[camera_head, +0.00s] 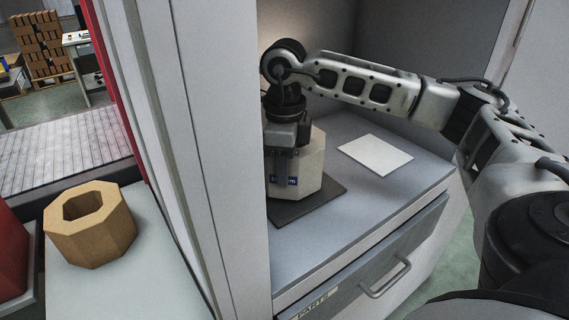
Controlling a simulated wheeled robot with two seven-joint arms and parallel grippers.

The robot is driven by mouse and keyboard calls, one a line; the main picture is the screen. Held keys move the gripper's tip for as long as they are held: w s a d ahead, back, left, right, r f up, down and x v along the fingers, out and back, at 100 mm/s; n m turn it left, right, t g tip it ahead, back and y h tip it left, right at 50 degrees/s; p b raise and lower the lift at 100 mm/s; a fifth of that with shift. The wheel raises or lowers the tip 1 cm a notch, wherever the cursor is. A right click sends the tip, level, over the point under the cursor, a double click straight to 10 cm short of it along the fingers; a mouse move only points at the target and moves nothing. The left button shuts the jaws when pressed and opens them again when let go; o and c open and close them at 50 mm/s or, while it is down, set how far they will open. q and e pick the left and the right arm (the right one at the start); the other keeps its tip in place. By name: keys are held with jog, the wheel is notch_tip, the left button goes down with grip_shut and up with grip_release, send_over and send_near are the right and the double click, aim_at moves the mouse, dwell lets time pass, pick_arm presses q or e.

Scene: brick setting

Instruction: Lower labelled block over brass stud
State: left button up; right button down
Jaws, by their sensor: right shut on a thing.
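The labelled block (313,163) is a pale, many-sided block with a small blue label on its front. It stands upright at a dark square mat (325,203) on the grey counter inside the cabinet bay; I cannot tell whether it touches the mat. My right gripper (283,160) reaches down from above and is shut on the block at its left front side. The brass stud is not visible. My left gripper is not in view.
A white card (375,155) lies on the counter to the right of the block. A cabinet wall (215,150) stands close on the left. Beyond it, a tan octagonal ring (108,240) sits on a pale ledge. A drawer with a handle (386,279) is below the counter.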

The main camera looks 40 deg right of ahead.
jog(key=shift+f+b, duration=0.55)
jog(key=shift+f, duration=0.1)
jog(key=c, duration=0.9)
grip_release()
jog(key=shift+c, duration=0.2)
jog(key=shift+f, duration=0.15)
